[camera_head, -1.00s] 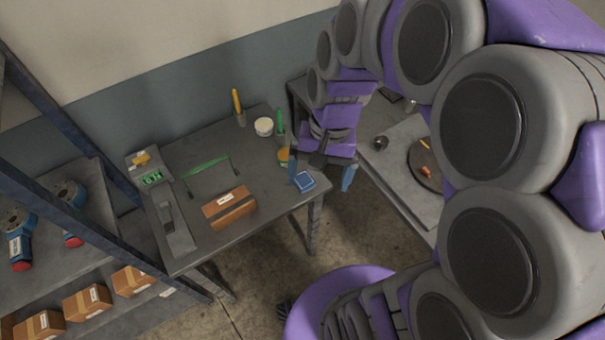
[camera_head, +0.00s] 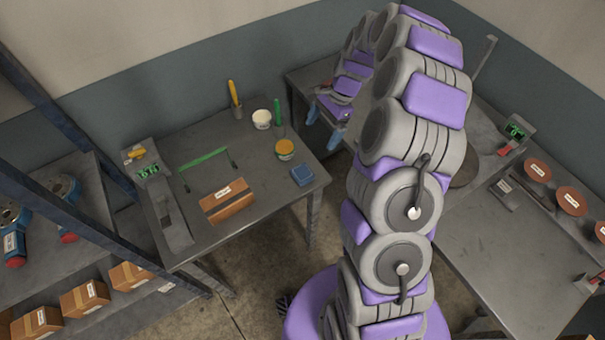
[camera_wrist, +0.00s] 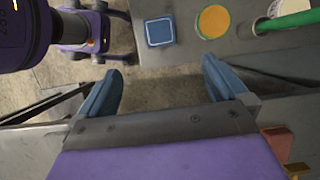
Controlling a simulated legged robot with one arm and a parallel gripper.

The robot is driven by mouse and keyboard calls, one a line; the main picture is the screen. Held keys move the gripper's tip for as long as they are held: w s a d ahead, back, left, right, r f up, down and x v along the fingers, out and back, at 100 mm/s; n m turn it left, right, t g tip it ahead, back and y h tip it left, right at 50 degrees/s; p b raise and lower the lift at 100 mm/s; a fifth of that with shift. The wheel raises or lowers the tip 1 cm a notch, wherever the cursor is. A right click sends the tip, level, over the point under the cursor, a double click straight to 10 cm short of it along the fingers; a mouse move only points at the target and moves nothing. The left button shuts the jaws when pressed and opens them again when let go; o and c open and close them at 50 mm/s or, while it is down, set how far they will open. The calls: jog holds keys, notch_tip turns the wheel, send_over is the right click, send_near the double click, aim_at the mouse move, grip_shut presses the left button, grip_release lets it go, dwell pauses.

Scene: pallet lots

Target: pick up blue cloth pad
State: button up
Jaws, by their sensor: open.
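The blue cloth pad (camera_head: 303,175) is a small square lying flat near the front right corner of the left table (camera_head: 240,235). In the wrist view the pad (camera_wrist: 160,31) shows beyond my fingertips, near the table edge. My gripper (camera_head: 325,125) is to the right of the pad in the head view, past the table's right side. In the wrist view my gripper (camera_wrist: 165,80) has its two blue fingers wide apart, with only floor between them. Nothing is held.
An orange-topped tub (camera_head: 285,148) stands just behind the pad. A white tub (camera_head: 261,119), a green marker (camera_head: 278,112), a cardboard box (camera_head: 228,201) and a green-handled frame (camera_head: 204,159) share the table. A second table (camera_head: 500,265) lies right; a shelf (camera_head: 60,200) stands left.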

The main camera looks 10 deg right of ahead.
jog(key=b, duration=0.3)
send_over(303, 172)
jog(key=d, duration=0.2)
jog(key=f, duration=1.1)
jog(key=shift+w+f, duration=0.35)
jog(key=shift+f, duration=0.05)
jog(key=b+x, duration=0.2)
jog(key=x, duration=0.3)
jog(key=shift+d, duration=0.1)
jog(key=shift+c, duration=0.2)
jog(key=c, duration=1)
jog(key=shift+r, duration=0.15)
notch_tip(303, 172, up, 3)
jog(key=shift+r+p, duration=0.25)
jog(key=shift+p, duration=0.65)
jog(key=s+r+p, duration=0.1)
jog(key=s+p, duration=0.2)
jog(key=s, duration=1.3)
